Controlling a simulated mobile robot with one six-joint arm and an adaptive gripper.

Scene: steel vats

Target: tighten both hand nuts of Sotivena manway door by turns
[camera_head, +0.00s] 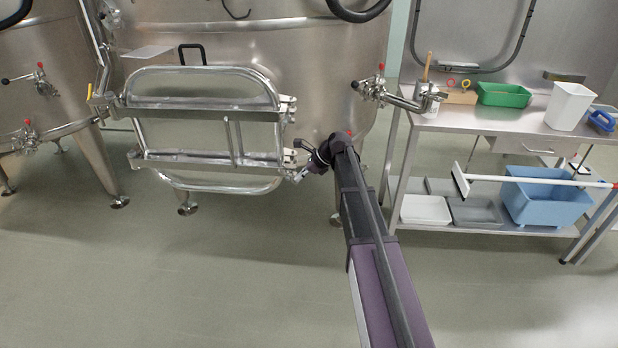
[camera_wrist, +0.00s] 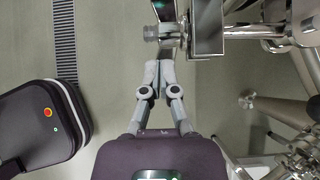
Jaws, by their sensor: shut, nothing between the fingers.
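The manway door (camera_head: 185,131) is a steel oval frame with crossbars on the front of the large vat. It looks swung against the vat; how tightly it sits cannot be told. One hand nut fitting (camera_head: 288,104) is at the door's upper right edge. The lower one, at the lower right edge, is partly hidden by my arm in the head view. My gripper (camera_head: 305,175) is beside that lower corner. In the wrist view my gripper (camera_wrist: 157,68) has its fingers together and empty, just short of a ribbed steel knob (camera_wrist: 151,33) and a bracket.
A steel bench (camera_head: 450,120) with a green bin (camera_head: 503,94), white container (camera_head: 569,106) and blue tub (camera_head: 545,196) stands at right. A valve pipe (camera_head: 395,98) juts out above my arm. Vat legs stand below. The floor at front left is clear.

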